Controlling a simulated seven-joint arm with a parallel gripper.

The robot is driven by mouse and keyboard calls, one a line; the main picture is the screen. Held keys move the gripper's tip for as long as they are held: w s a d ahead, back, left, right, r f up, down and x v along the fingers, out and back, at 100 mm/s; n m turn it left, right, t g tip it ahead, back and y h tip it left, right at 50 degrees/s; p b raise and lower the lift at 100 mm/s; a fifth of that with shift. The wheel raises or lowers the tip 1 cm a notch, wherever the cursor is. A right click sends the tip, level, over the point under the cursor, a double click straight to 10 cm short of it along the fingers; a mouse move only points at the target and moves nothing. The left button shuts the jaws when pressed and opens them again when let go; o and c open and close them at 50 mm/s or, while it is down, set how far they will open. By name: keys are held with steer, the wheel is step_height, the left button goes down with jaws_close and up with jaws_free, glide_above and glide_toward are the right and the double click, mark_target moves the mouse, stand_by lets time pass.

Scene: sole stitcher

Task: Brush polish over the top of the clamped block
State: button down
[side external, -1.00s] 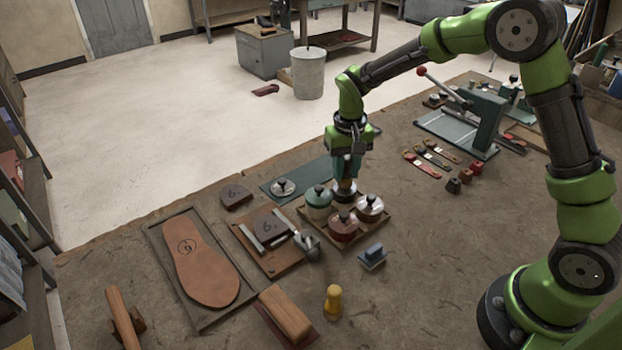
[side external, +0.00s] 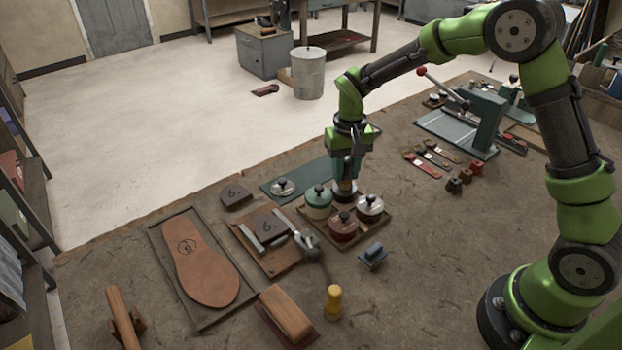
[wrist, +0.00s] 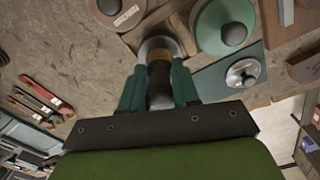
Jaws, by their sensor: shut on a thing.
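The clamped block (side external: 266,225), brown and marked 6, sits between the metal bars of a clamp on a wooden board (side external: 287,265). My gripper (wrist: 158,88) is shut on a polish brush (wrist: 159,72) with a dark handle and a tan band. The brush points down over an uncovered round tin (wrist: 150,44); the brush hides most of the tin's inside, and I cannot tell how deep its tip is. In the side view my gripper (side external: 346,178) is at the back of the tin tray (side external: 387,222), behind and right of the clamped block.
A green-lidded tin (side external: 318,203), a brown-lidded tin (side external: 343,227) and a silver-lidded tin (side external: 370,207) crowd the brush. A loose lid (side external: 282,187) lies on a green mat (side external: 300,175). A second block (side external: 236,196) lies behind the clamp, and a sole (side external: 205,268) lies left.

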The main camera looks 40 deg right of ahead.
mark_target(347, 159)
steer(key=shift+f, duration=0.45)
stand_by(1.0)
steer(key=shift+r, duration=3.6)
